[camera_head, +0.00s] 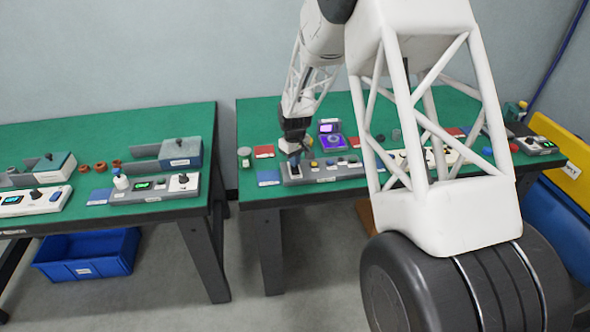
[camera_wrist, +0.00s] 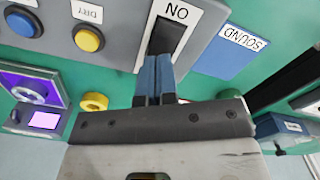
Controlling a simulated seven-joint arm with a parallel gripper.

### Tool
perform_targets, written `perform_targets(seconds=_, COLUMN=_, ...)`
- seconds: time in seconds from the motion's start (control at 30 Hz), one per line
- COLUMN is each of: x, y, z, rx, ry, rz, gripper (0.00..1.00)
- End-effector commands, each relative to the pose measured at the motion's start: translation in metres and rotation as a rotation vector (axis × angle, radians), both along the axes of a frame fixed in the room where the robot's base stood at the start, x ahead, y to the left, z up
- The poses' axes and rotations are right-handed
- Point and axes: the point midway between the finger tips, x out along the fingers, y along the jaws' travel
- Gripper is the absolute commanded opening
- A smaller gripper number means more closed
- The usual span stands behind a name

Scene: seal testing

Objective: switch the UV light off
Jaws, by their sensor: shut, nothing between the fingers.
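My gripper (camera_wrist: 159,62) is shut and empty, its two blue fingers pressed together and pointing at a black rocker switch (camera_wrist: 164,36). The switch sits in a white plate marked ON, upside down in the wrist view, on a grey control panel (camera_wrist: 120,22). The fingertips overlap the switch's near end; I cannot tell whether they touch it. In the head view my gripper (camera_head: 294,157) is over the left end of the panel (camera_head: 324,178). Behind the panel, a UV unit (camera_head: 333,142) glows purple; its lit ring (camera_wrist: 28,88) and purple screen (camera_wrist: 45,120) show in the wrist view.
A yellow button (camera_wrist: 88,39) by a DRY label and a blue button (camera_wrist: 22,20) share the panel. A blue SOUND card (camera_wrist: 232,50) lies beside it. Another green bench (camera_head: 150,118) stands left, across a gap.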

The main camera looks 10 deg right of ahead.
Motion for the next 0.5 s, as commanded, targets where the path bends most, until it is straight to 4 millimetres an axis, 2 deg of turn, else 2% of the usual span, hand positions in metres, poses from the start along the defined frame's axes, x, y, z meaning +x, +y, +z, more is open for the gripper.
perform_targets(seconds=0.5, x=-0.0001, y=-0.0001, z=-0.0054, rx=0.000, ry=0.000, rz=0.000, gripper=0.00)
